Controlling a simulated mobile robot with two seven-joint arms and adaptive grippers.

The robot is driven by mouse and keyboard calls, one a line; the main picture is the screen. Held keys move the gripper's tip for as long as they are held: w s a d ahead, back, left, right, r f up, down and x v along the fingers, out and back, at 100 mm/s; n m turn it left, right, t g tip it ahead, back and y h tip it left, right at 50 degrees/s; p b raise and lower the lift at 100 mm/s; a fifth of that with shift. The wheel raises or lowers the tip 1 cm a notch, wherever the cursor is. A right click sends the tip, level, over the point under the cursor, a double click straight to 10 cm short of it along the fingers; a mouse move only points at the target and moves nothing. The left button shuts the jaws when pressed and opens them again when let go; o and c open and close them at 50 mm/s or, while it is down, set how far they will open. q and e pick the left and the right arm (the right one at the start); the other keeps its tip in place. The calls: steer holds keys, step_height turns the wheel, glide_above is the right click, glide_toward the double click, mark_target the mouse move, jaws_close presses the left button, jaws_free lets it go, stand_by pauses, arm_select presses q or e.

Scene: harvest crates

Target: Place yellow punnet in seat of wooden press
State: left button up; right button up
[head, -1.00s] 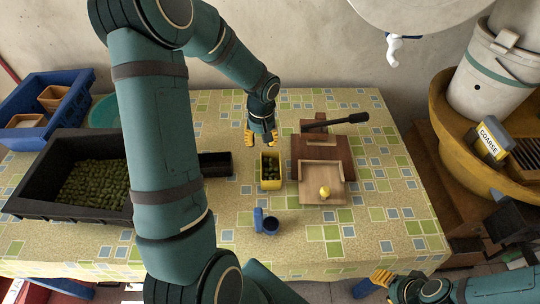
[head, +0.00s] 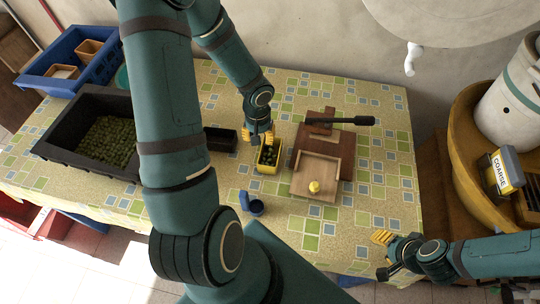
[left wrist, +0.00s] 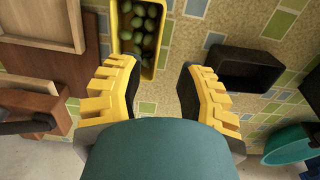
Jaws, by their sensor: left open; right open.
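The yellow punnet (head: 268,158), full of green fruit, stands on the tiled-pattern tablecloth, left of the wooden press (head: 325,160). The press has a dark base, a lighter framed wooden seat (head: 303,182) and a black-handled lever (head: 350,120). My left gripper (head: 259,140) is open, just behind the punnet. In the left wrist view the punnet (left wrist: 149,65) shows ahead of the open, empty fingers (left wrist: 160,90), nearer the left one.
A black crate of green fruit (head: 52,150) and a blue crate (head: 40,78) stand at the left. A small black tray (head: 221,139) lies left of the punnet. A yellow round stand (head: 463,130) is at the right.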

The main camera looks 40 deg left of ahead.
mark_target(261, 152)
arm_select(q)
step_height(261, 152, down, 5)
steer(key=shift+w+r+b, duration=0.1)
steer(key=shift+r+b, duration=0.05)
steer(key=shift+b, duration=0.35)
arm_select(e)
steer(key=shift+w+f, duration=0.1)
steer(key=shift+f, duration=0.65)
arm_select(q)
steer(key=shift+w+a+f+b, duration=0.1)
steer(key=shift+w+f+b, duration=0.1)
steer(key=shift+f, duration=1.15)
steer(key=shift+w+a+f+b, duration=0.1)
steer(key=shift+f+b, duration=0.1)
steer(key=shift+f, duration=1.15)
arm_select(e)
steer(key=shift+f, duration=0.45)
arm_select(q)
jaws_close()
